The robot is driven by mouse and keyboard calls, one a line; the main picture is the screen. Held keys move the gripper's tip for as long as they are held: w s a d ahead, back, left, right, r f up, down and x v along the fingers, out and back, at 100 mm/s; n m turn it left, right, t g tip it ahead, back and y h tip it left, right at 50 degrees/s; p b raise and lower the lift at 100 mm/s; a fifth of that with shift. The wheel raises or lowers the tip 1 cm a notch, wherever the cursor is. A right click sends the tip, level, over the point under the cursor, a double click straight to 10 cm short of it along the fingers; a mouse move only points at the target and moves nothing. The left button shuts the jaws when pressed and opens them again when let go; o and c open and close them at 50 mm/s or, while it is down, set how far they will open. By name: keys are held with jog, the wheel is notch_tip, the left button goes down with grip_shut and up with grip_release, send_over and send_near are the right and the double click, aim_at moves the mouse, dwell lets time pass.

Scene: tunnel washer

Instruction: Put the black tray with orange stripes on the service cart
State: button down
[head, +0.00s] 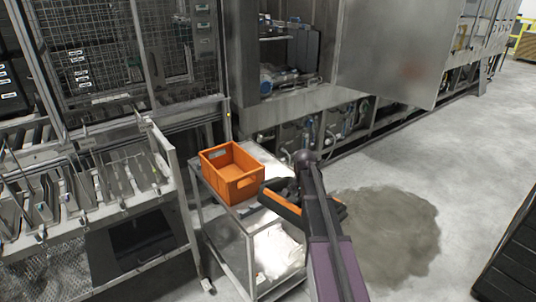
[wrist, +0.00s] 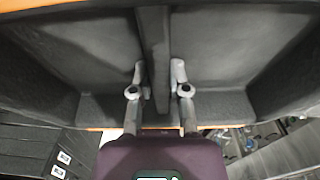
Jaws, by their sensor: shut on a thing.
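The black tray with orange stripes (head: 283,207) hangs from my gripper, over or close to the right part of the service cart (head: 248,222) in the head view. I cannot tell whether it touches the cart top. In the wrist view, the grey-black inside of the tray (wrist: 230,50) fills most of the picture, with orange along its edges. My gripper (wrist: 158,72) is shut on the tray's central divider, one finger on each side. In the head view my arm covers part of the tray and hides the fingers. The cart is metal, with a top and a lower shelf.
An orange crate (head: 232,175) stands on the left part of the cart top, close to the tray. A metal rack (head: 120,180) stands left of the cart, and the washer (head: 290,110) is behind. Open floor with a dark stain (head: 390,235) lies to the right.

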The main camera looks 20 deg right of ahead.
jog(key=shift+a, duration=0.2)
dwell(0.3)
